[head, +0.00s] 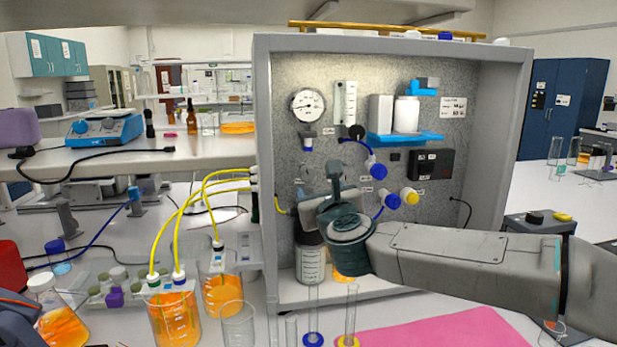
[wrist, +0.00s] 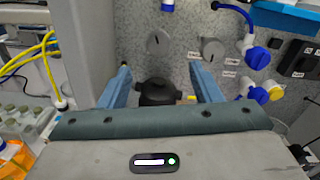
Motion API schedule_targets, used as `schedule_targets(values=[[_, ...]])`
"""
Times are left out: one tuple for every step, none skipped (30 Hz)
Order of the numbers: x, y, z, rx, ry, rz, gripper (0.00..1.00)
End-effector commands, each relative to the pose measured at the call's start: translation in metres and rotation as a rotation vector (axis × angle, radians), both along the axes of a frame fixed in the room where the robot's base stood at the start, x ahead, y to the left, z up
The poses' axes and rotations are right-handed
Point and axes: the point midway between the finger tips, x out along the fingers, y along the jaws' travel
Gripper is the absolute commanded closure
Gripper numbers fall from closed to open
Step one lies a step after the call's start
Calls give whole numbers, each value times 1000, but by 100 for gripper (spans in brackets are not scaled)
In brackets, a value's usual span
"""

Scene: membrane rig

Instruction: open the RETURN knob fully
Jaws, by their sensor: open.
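The panel carries two round grey knobs, a left one (wrist: 157,42) and a right one (wrist: 212,50), each with a slot-like mark. Small labels sit near them, but I cannot read which says RETURN. My gripper (wrist: 160,68) is open, its two blue fingers pointing at the panel below and around the left knob, apart from both. A black cap (wrist: 156,92) shows between the fingers; nothing looks gripped. In the head view my gripper (head: 332,178) is in front of the panel and partly hides the knobs; the left knob (head: 307,172) shows just beside it.
Blue valve handles (head: 376,168) and a yellow one (head: 410,196) stick out at the right. A gauge (head: 308,105) and blue shelf (head: 405,137) are above. A capped bottle (head: 311,262) stands below my gripper. Yellow tubes (head: 180,215) run left to orange-filled bottles (head: 172,315).

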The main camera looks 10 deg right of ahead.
Motion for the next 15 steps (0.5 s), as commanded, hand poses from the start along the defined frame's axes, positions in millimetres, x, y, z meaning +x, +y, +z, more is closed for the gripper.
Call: schedule_targets(values=[[7,2,1,-4,-2,2,42],[12,3,0,-6,-1,3,42],[18,2,0,-3,0,3,42],[22,3,0,-2,0,4,42],[26,3,0,-3,0,3,42],[32,3,0,-4,-1,4,42],[36,3,1,-4,-1,3,42],[40,2,1,-4,-2,2,42],[45,1,1,-1,-1,2,42],[48,2,1,-1,0,3,42],[52,1,1,-1,-1,2,42],[56,1,1,-2,-1,2,42],[60,1,1,-2,-1,2,42],[63,1,1,-2,-2,1,42],[67,1,1,-3,-2,0,42]])
